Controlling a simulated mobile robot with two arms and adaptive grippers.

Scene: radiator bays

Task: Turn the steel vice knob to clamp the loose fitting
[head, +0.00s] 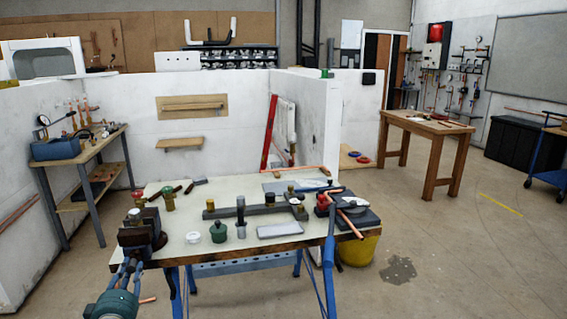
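A dark vice (142,232) sits at the left front corner of the bench (240,186). I cannot clearly make out its steel knob or a loose fitting in it. My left gripper (130,266) comes up from the bottom left, with its fingertips close to the front of this vice. The tips blend into the dark vice, so I cannot tell whether they touch it or hold anything. At the bench's right end, a red and black vice (322,204) stands by a copper pipe (349,224). My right gripper is not in view.
A dark bar tool (255,210), a green pot (218,232), a white roll (192,237) and a grey tray (280,230) lie on the bench. A yellow bucket (359,250) stands at its right. Open floor lies beyond, before a wooden table (428,124).

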